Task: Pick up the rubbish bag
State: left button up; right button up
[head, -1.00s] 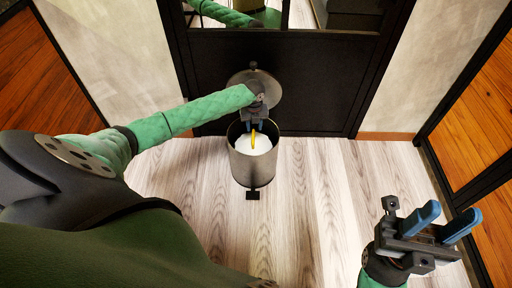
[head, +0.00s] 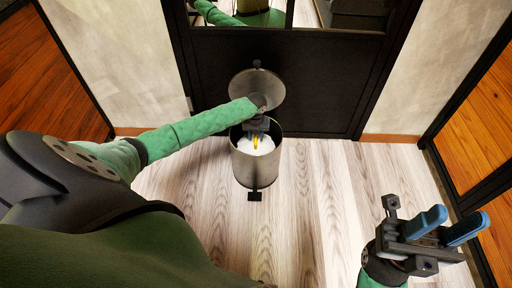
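A metal pedal bin (head: 257,170) stands on the floor in front of the dark door, its round lid (head: 258,88) tipped up at the back. The white rubbish bag (head: 250,147) sits inside the bin, with a yellow tie (head: 256,141) at its top. My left gripper (head: 256,137) points down into the bin's mouth, its blue fingers at the yellow tie. I cannot tell whether they are closed on it. My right gripper (head: 444,224) is open and empty at the lower right, away from the bin.
A dark door with a glass pane (head: 290,85) stands right behind the bin. Grey walls (head: 405,65) and wood panels (head: 480,125) flank it. The pale wood floor (head: 310,200) is clear in front and to the right of the bin.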

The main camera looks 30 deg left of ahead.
pick_arm(q)
jog(key=shift+f, duration=0.25)
grip_shut()
jog(key=shift+r, duration=0.1)
dwell(1.2)
